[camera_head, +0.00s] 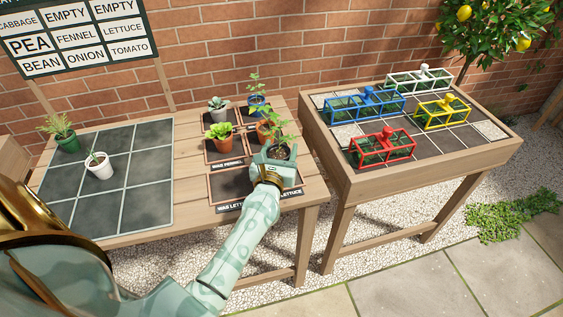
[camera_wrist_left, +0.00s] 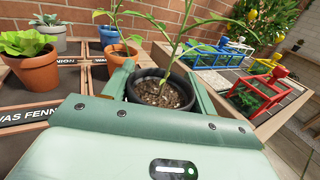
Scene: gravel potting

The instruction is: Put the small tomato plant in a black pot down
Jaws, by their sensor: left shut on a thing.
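The small tomato plant in a black pot (camera_head: 280,152) is upright between the fingers of my left gripper (camera_head: 277,161). The left wrist view also shows the black pot (camera_wrist_left: 163,91), with dark soil and thin green stems, and my gripper's fingers (camera_wrist_left: 162,94) shut on its two sides. The pot is over the right part of the wooden table, at the right front compartment of a divided tray (camera_head: 213,205). My gripper and hand hide the pot's base, so I cannot tell whether it touches the tray. My right gripper is not in view.
Terracotta pots (camera_head: 219,133), a grey pot and a blue pot (camera_head: 257,104) stand close behind. The dark grid mat (camera_head: 146,137) holds a white pot (camera_head: 99,169) and a green pot (camera_head: 67,143). A raised bed (camera_head: 340,178) with coloured frames stands right. The left front compartment is bare.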

